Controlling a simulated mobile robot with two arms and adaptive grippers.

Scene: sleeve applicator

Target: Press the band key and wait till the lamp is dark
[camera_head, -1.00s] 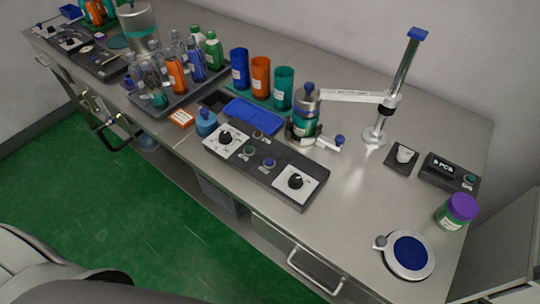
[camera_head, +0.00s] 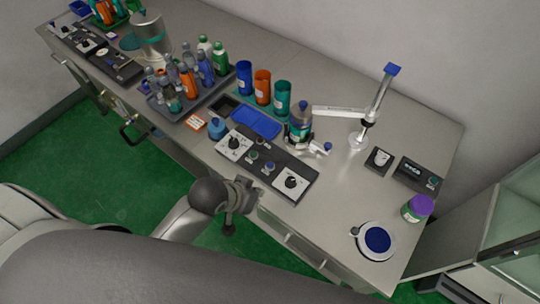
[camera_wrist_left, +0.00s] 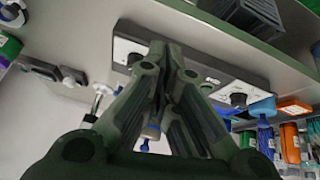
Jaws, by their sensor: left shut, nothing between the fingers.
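A dark control panel (camera_head: 283,160) with two white dial plates and black knobs lies along the table's front edge. Between the dials are a green key (camera_head: 253,155) and a blue key (camera_head: 269,166); their labels are too small to read, so I cannot tell which is the band key. A small round fitting (camera_head: 261,141) sits behind them; I cannot tell whether it is the lamp or is lit. My left gripper (camera_head: 249,187) is just in front of the panel. In the left wrist view its fingers (camera_wrist_left: 172,62) are shut and empty, covering the panel's middle.
A capped bottle (camera_head: 300,130) stands behind the panel, beside a post with a white arm (camera_head: 340,112). A blue tray (camera_head: 256,122) and several coloured cups and bottles are to the left. A purple-lidded jar (camera_head: 418,208) and a round blue-topped dish (camera_head: 377,240) stand right.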

